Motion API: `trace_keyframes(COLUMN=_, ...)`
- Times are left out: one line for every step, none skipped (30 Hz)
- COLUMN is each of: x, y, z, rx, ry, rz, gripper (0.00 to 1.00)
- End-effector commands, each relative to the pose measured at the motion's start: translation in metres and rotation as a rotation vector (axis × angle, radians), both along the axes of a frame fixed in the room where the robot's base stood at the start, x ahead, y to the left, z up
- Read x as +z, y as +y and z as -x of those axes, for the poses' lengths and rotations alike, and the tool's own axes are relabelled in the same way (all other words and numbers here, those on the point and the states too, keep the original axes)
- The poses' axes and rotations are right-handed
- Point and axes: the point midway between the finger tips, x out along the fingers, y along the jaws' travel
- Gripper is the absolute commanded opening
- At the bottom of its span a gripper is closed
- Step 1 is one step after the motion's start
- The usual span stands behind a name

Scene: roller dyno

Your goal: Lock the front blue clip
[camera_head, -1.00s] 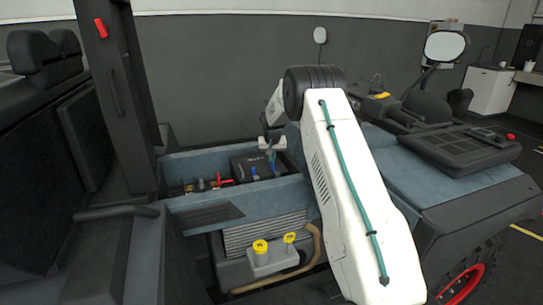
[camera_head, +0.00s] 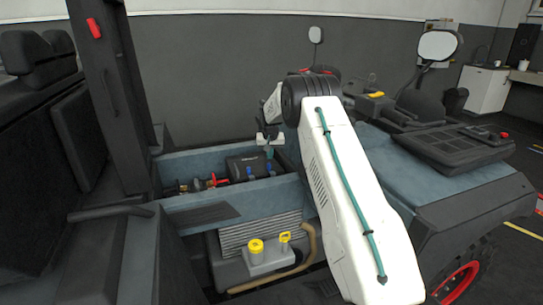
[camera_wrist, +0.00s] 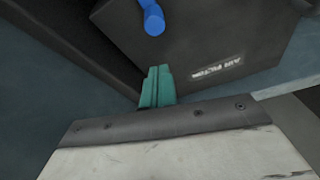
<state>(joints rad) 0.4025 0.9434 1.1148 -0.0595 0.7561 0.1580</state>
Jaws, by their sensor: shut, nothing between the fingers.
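The black air filter box (camera_head: 240,163) sits inside the open bay of the vehicle. Two blue clips are on its side, a left one (camera_head: 249,171) and a right one (camera_head: 269,168). In the wrist view the box (camera_wrist: 205,45) carries white "AIR FILTER" lettering, and one blue clip (camera_wrist: 152,18) sticks out at the top edge. I cannot tell which clip that is. My gripper (camera_head: 269,154) is above the right clip in the head view. In the wrist view its teal fingers (camera_wrist: 157,75) are together and empty, with a gap between them and the clip.
The blue-grey bay wall (camera_head: 235,200) runs along the near side. Red-handled parts (camera_head: 215,182) lie left of the box. Yellow caps (camera_head: 256,246) stand on a reservoir below. A dark upright pillar (camera_head: 108,90) rises at the left.

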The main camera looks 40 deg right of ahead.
Motion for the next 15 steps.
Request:
trace_keyframes(x=0.015, y=0.002, z=0.002, rx=0.0, ry=-0.006, rz=0.002, gripper=0.0)
trace_keyframes(x=0.02, y=0.001, z=0.004, rx=-0.001, ry=-0.006, rz=0.002, gripper=0.0)
trace_keyframes(x=0.028, y=0.0, z=0.007, rx=-0.003, ry=-0.007, rz=0.003, gripper=0.0)
trace_keyframes(x=0.033, y=0.0, z=0.01, rx=-0.004, ry=-0.005, rz=0.003, gripper=0.0)
trace_keyframes(x=0.038, y=0.0, z=0.012, rx=-0.006, ry=-0.006, rz=0.002, gripper=0.0)
trace_keyframes(x=0.046, y=0.0, z=0.015, rx=-0.007, ry=-0.007, rz=0.002, gripper=0.0)
trace_keyframes(x=0.051, y=0.0, z=0.016, rx=-0.007, ry=-0.006, rz=0.003, gripper=0.0)
trace_keyframes(x=0.056, y=0.001, z=0.018, rx=-0.007, ry=-0.005, rz=0.003, gripper=0.0)
trace_keyframes(x=0.063, y=0.003, z=0.02, rx=-0.007, ry=-0.005, rz=0.003, gripper=0.0)
trace_keyframes(x=0.067, y=0.004, z=0.021, rx=-0.007, ry=-0.005, rz=0.002, gripper=0.0)
trace_keyframes(x=0.07, y=0.005, z=0.022, rx=-0.006, ry=-0.005, rz=0.002, gripper=0.0)
trace_keyframes(x=0.075, y=0.006, z=0.024, rx=-0.006, ry=-0.006, rz=0.002, gripper=0.0)
trace_keyframes(x=0.078, y=0.006, z=0.024, rx=-0.006, ry=-0.006, rz=0.002, gripper=0.0)
trace_keyframes(x=0.081, y=0.007, z=0.025, rx=-0.006, ry=-0.006, rz=0.002, gripper=0.0)
trace_keyframes(x=0.083, y=0.008, z=0.026, rx=-0.006, ry=-0.005, rz=0.002, gripper=0.0)
